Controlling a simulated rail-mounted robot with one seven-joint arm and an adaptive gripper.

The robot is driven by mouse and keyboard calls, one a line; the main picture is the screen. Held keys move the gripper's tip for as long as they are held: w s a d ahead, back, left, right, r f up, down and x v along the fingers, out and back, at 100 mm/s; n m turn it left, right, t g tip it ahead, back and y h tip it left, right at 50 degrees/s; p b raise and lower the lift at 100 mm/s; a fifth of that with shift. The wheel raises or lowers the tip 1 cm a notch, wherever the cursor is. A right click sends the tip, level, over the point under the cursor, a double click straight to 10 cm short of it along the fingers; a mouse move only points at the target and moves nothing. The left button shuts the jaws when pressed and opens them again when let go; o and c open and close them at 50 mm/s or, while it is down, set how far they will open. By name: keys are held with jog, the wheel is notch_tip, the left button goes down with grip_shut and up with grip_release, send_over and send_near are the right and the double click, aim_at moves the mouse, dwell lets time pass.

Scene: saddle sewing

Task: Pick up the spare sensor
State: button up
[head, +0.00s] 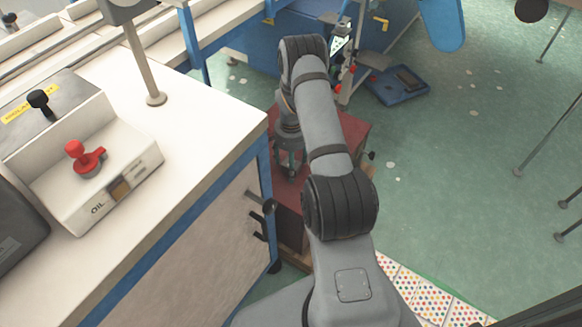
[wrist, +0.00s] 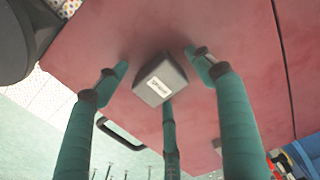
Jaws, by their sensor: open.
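The spare sensor looks to be a small dark grey box (wrist: 162,82) with a white label, on a flat red surface (wrist: 120,30) in the wrist view. The label's lettering is too small to read surely. My gripper (wrist: 158,75) has three teal fingers spread apart around the box, one at its left, one at its right and one at the lower side. I see no clear contact with the box. In the head view my gripper (head: 290,165) points down over the red top (head: 354,130); the box cannot be made out there.
A white-topped workbench (head: 200,120) with an oil unit (head: 100,170) and its red knob stands close at left. A blue frame rises behind my gripper. A blue tray-like object (head: 398,85) lies on the green floor (head: 470,130), which is largely open at right.

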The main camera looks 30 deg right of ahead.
jog(key=shift+c, duration=0.9)
jog(key=c, duration=1.1)
jog(key=shift+c, duration=0.6)
